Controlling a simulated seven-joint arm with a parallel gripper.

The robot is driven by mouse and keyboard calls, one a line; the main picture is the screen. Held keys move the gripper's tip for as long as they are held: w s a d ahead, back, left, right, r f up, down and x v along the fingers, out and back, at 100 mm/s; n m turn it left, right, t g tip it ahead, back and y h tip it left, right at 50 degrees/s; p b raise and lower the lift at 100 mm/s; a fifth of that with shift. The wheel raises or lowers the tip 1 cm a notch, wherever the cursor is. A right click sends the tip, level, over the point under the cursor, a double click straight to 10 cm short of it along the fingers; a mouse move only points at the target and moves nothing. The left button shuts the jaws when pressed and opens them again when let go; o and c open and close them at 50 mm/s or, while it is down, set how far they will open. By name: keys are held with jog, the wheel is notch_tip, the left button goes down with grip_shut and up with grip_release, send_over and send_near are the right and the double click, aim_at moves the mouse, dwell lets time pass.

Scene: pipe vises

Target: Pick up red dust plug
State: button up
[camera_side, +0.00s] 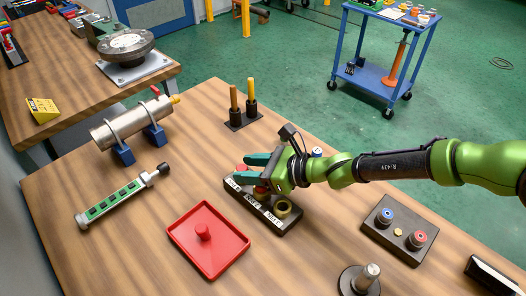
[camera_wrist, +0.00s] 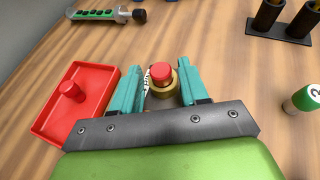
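The fingers are open, with gaps on both sides of the plug. In the side view my gripper (camera_side: 260,168) is over a black labelled rack (camera_side: 266,211), its fingers partly hiding the red piece (camera_side: 262,190) below. Another red cylindrical piece (camera_side: 203,231) stands in a shallow red tray (camera_side: 208,262); it also shows in the wrist view (camera_wrist: 72,91). I cannot tell which one is the dust plug.
A black stand with yellow-orange rods (camera_side: 243,113) is behind. A green-windowed gauge (camera_side: 120,199), a clamped metal pipe (camera_side: 133,123) and a dark connector box (camera_side: 399,231) stand around.

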grip_shut()
jog(key=shift+r, duration=0.6)
notch_tip(320, 180, up, 2)
jog(key=shift+r, duration=0.25)
jog(key=s+d+r, duration=0.1)
jog(key=s+d, duration=0.9)
jog(key=d, duration=0.2)
jog(key=shift+s+r, duration=0.15)
jog(key=shift+s, duration=0.05)
